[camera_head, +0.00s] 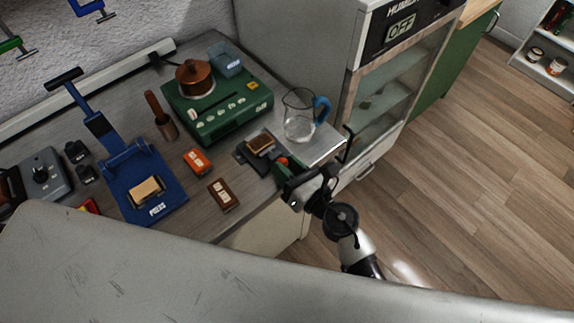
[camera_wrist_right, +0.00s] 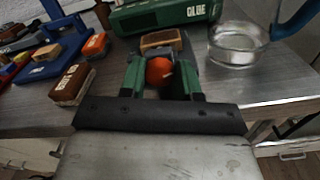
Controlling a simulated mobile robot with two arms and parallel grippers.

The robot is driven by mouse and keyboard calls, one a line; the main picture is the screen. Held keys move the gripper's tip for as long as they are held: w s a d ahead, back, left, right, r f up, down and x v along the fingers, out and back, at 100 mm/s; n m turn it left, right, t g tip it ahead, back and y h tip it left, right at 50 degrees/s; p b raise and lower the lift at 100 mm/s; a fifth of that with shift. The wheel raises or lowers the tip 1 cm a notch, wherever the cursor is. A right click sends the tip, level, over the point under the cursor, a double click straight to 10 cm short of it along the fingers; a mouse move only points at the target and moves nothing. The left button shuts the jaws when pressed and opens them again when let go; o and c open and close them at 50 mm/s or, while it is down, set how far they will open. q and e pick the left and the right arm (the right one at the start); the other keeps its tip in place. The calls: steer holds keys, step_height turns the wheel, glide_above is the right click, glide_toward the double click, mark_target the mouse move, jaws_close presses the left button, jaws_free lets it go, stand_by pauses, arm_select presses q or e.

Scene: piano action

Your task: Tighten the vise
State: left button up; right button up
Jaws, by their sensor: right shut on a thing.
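The small dark grey vise (camera_head: 245,156) sits near the bench's front right corner, with a tan block (camera_head: 260,143) at its top; the block also shows in the right wrist view (camera_wrist_right: 160,40). An orange-red round knob (camera_wrist_right: 158,71) is on the vise's near side. My right gripper (camera_head: 283,166) reaches in from the lower right. In the right wrist view its green fingers (camera_wrist_right: 160,76) are closed around the knob, one on each side. The fingers hide part of the vise and any screw behind the knob. My left gripper is not in view.
A glass jug with a blue handle (camera_head: 299,119) stands close right of the vise. A green glue machine (camera_head: 216,108) is behind. Orange (camera_head: 197,161) and brown (camera_head: 223,194) boxes and a blue press (camera_head: 145,185) are left. A humidity cabinet (camera_head: 390,75) stands right.

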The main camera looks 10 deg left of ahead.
steer(key=o, duration=0.9)
steer(key=shift+o, duration=0.2)
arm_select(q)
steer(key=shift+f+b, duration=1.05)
arm_select(e)
steer(key=v, duration=1.1)
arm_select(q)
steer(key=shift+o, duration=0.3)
